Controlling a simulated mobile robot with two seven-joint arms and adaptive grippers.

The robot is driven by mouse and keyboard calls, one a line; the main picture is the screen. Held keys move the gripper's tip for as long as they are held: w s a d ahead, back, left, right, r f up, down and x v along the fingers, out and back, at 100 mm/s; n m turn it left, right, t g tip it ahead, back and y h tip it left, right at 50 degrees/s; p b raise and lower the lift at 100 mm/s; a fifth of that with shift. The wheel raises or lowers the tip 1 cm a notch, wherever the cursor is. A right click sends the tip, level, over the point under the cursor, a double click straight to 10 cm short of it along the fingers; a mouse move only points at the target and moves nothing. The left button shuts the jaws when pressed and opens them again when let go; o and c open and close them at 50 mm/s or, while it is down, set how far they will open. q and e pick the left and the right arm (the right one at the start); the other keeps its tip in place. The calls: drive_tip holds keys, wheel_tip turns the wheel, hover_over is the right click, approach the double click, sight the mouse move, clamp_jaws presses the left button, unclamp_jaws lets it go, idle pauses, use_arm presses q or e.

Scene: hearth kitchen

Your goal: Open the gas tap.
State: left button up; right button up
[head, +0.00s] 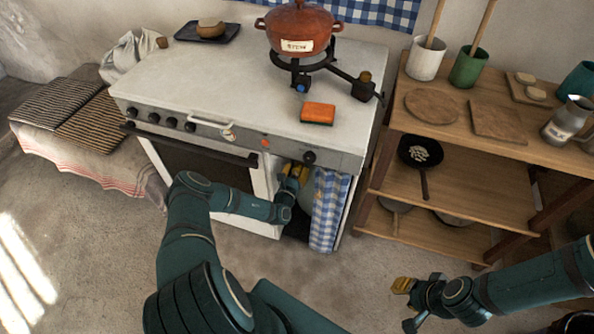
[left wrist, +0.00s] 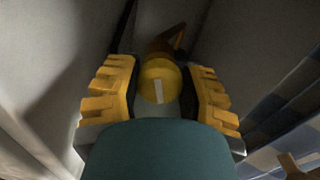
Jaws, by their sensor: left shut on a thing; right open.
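The gas tap shows in the left wrist view as a round yellow knob (left wrist: 157,76) with a white line on its face. The line runs nearly upright in that picture. My left gripper (head: 290,177) reaches into the open compartment at the stove's front. Its yellow fingers lie on both sides of the knob, shut on it. In the head view the tap is hidden by my gripper, and a pale rounded surface (head: 307,192) shows beside it. My right gripper (head: 408,304) is open and empty above the floor at the lower right.
The stove (head: 200,85) carries a red-brown pot (head: 298,28) on a burner and an orange sponge (head: 318,113). A blue checked curtain (head: 328,212) hangs right of my left gripper. A wooden shelf (head: 455,180) stands further right. The floor between is clear.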

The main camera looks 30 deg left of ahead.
use_arm(q)
drive_tip(key=n, duration=0.3)
drive_tip(key=shift+n, duration=0.4)
drive_tip(key=n, duration=0.3)
drive_tip(key=shift+a+n, duration=0.1)
drive_tip(key=shift+n, duration=0.2)
drive_tip(key=n+b, duration=0.1)
drive_tip(key=n, duration=0.5)
drive_tip(key=shift+n, duration=0.3)
drive_tip(key=o, duration=1.2)
drive_tip(key=shift+f, duration=0.1)
drive_tip(key=v, duration=1.2)
